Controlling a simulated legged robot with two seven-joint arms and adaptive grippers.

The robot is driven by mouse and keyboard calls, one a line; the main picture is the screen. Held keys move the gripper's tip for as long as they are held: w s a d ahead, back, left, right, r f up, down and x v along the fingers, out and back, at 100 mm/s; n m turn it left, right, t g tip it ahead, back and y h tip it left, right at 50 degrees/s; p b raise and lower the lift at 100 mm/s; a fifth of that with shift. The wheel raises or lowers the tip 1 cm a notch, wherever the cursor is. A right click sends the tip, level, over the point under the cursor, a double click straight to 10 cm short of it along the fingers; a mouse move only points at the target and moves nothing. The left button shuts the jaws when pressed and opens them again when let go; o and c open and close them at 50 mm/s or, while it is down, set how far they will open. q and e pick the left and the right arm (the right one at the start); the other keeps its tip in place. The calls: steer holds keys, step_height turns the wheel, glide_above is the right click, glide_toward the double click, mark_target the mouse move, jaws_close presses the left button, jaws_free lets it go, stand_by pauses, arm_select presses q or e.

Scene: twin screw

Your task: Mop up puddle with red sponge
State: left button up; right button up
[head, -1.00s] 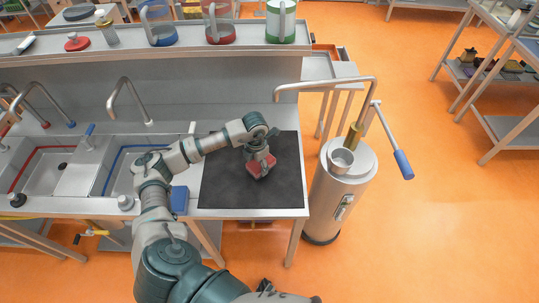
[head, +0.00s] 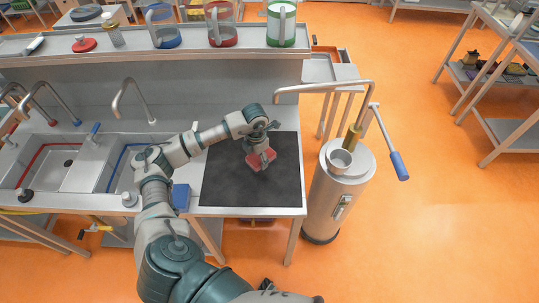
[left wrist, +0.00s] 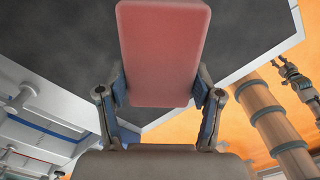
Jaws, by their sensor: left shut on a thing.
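My left gripper (head: 262,157) is shut on the red sponge (head: 254,163) over the black mat (head: 230,185) on the counter. In the left wrist view the sponge (left wrist: 163,55) shows as a pinkish-red block held between the two fingers of my left gripper (left wrist: 163,92). I cannot tell whether the sponge touches the mat. No puddle can be made out on the dark mat; the sponge and gripper hide part of it. What looks like my right gripper (left wrist: 292,75) shows small at the right of the left wrist view, too unclear to read.
Sinks with taps lie left of the mat, and a blue block (head: 181,197) sits beside its front left corner. A metal cylinder (head: 335,195) with a lever stands on the floor right of the counter. Jugs (head: 220,25) stand on the back shelf. The mat's front is clear.

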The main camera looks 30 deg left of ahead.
arm_select(q)
steer(key=shift+r+p, duration=0.35)
steer(key=shift+r, duration=0.45)
steer(key=shift+w+d+m, duration=0.1)
steer(key=shift+d+m, duration=0.5)
steer(key=shift+m, duration=0.3)
steer(key=d+r+m, duration=0.1)
steer(key=d+m, duration=0.7)
steer(key=m, duration=0.7)
steer(key=d+r+m, duration=0.1)
steer(key=d+m, duration=0.8)
steer(key=m, duration=0.7)
steer(key=shift+w, duration=0.4)
